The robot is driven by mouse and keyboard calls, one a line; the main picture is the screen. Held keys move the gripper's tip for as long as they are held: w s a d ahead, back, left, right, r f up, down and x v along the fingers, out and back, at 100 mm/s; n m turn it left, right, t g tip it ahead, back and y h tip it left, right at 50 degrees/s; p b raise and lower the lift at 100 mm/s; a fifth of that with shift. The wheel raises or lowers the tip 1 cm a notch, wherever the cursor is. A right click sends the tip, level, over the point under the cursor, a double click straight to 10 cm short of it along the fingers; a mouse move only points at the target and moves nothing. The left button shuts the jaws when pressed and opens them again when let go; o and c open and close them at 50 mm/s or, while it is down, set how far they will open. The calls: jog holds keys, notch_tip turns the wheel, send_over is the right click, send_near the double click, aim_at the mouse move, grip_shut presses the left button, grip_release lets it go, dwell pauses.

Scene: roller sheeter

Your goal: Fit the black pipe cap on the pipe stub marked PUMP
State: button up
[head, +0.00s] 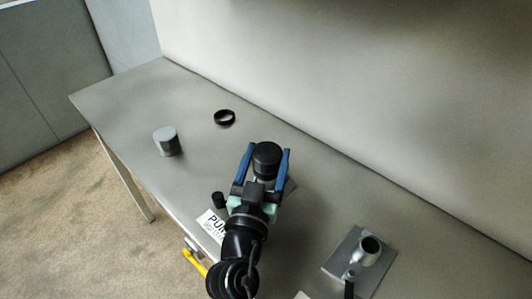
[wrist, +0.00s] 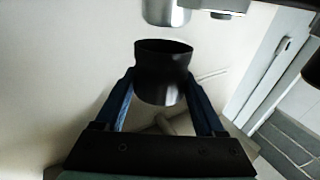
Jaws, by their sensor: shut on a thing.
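The black pipe cap (head: 267,154) is between the two blue fingers of my gripper (head: 268,163), which is shut on it. In the wrist view the cap (wrist: 163,72) shows as a dark sleeve with a rim towards the top of the picture, between the fingers (wrist: 165,100). A white label (head: 212,225) reading "PUM…" lies left of my wrist, partly covered by it. The pipe stub by that label is mostly hidden by my gripper and the cap. I cannot tell whether the cap touches it.
A second pipe stub (head: 371,246) with a dark open mouth stands on a grey plate (head: 343,260) at the lower right. A grey cylinder (head: 167,142) and a black ring (head: 224,118) stand farther back left. A yellow handle (head: 193,262) shows at the front edge. The wall bounds the table's right side.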

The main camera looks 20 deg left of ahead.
aim_at(266, 180)
jog(key=shift+g, duration=0.6)
notch_tip(266, 180, down, 4)
jog(key=shift+w+d+f+p, duration=0.1)
jog(key=shift+d+p, duration=0.05)
jog(key=shift+p, duration=0.4)
jog(key=shift+w+r+p, duration=0.2)
jog(key=shift+r+p, duration=0.4)
jog(key=shift+p, duration=0.05)
jog(key=shift+w+r+p, duration=0.2)
jog(key=shift+r+p, duration=0.35)
jog(key=shift+p, duration=0.05)
jog(key=shift+a+r+p, duration=0.2)
jog(key=shift+r+p, duration=0.25)
jog(key=shift+r, duration=0.4)
